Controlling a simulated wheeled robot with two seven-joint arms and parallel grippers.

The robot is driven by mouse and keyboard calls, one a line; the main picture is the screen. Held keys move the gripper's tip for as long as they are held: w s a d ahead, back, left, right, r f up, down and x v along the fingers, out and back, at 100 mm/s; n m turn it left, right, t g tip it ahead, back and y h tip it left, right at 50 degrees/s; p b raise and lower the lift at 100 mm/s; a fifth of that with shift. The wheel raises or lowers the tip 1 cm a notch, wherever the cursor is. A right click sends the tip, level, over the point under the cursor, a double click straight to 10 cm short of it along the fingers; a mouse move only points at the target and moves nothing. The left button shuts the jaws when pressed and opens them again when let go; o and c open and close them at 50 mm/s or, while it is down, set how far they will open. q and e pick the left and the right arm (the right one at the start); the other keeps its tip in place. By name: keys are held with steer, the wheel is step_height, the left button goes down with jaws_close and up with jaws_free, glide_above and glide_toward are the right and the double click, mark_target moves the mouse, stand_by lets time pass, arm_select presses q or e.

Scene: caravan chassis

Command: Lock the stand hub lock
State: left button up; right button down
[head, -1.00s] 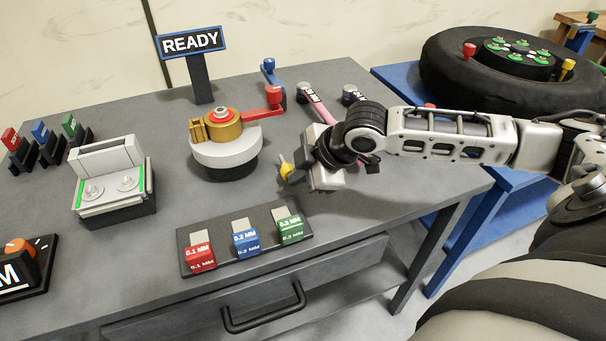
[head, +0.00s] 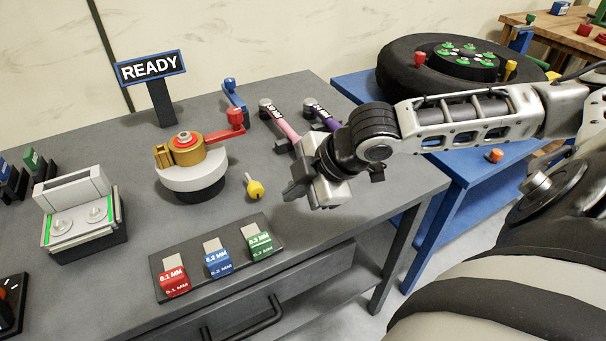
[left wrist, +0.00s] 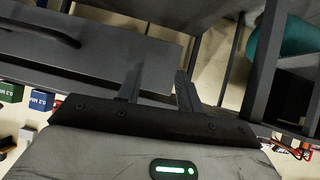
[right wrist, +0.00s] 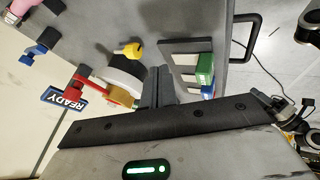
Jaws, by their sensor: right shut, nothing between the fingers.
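The stand (head: 192,178) is a white disc on a black base with a gold hub (head: 187,150) on top. A red lever (head: 235,120) sticks out from the hub to the right; I cannot tell whether it is the lock. The hub also shows in the right wrist view (right wrist: 118,96), near my fingers. My right gripper (head: 291,191) is shut and empty, to the right of the stand above the table. Its fingers show together in the right wrist view (right wrist: 158,86). My left gripper (left wrist: 158,84) has its fingers apart, empty, near the drawer front; the head view does not show it.
A yellow knob-like piece (head: 255,188) lies between the stand and my right gripper. A READY sign (head: 150,67) stands behind. Blue (head: 234,95), pink (head: 282,122) and purple tools lie at the back right. A gauge-block tray (head: 160,268) is in front. A tire (head: 395,72) rests on the blue bench.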

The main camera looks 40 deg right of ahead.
steer(key=shift+v, duration=1.2)
